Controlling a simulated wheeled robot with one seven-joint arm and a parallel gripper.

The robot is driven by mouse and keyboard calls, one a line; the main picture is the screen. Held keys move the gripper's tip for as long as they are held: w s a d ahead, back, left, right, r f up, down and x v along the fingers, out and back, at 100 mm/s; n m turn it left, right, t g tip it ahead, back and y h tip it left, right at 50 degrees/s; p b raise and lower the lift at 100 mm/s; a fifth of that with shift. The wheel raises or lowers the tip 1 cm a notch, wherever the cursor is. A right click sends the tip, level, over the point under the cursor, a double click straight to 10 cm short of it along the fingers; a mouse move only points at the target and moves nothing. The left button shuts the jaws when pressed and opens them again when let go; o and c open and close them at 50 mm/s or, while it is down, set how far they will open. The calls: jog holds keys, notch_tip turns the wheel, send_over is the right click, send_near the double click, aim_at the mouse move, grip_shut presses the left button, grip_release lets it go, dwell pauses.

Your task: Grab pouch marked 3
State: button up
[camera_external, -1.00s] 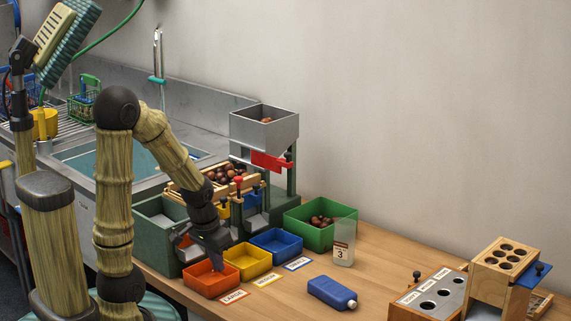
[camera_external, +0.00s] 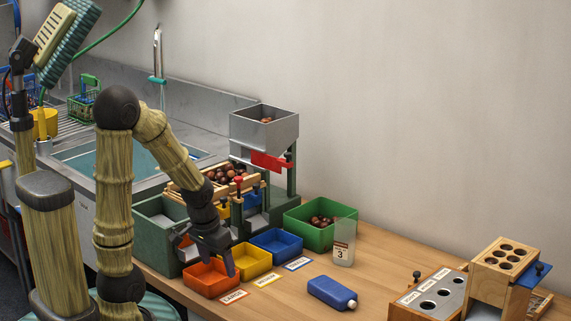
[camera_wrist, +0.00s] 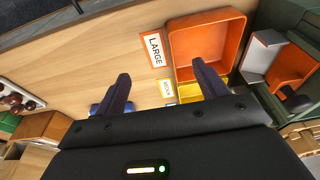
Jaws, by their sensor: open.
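The pouch marked 3 (camera_external: 343,242) is a clear upright bag with a brown and white label. It stands on the table at the front right of the green bin, in the external view. I cannot make it out in the wrist view. My gripper (camera_external: 224,262) is over the orange tray, well to the left of the pouch. In the wrist view my gripper (camera_wrist: 162,88) has its two fingers spread apart with nothing between them.
Orange (camera_external: 207,285), yellow (camera_external: 248,269) and blue (camera_external: 276,248) trays stand in a row with labels before them. A green bin (camera_external: 296,221) holds chestnuts. A blue bottle (camera_external: 328,293) lies between the trays and a grey holed block (camera_external: 448,284).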

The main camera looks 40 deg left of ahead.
jog(key=w+r+v, duration=0.1)
jog(key=w+v, duration=0.2)
jog(key=v, duration=0.8)
jog(key=n+t+y+p, duration=0.1)
jog(key=n+t+y, duration=0.15)
jog(key=t, duration=1.25)
send_over(343, 233)
jog(key=shift+y, duration=0.45)
notch_tip(343, 233, down, 5)
jog(key=shift+f, duration=0.1)
jog(key=shift+s+f, duration=0.1)
jog(key=shift+f, duration=0.05)
jog(key=shift+f, duration=1.15)
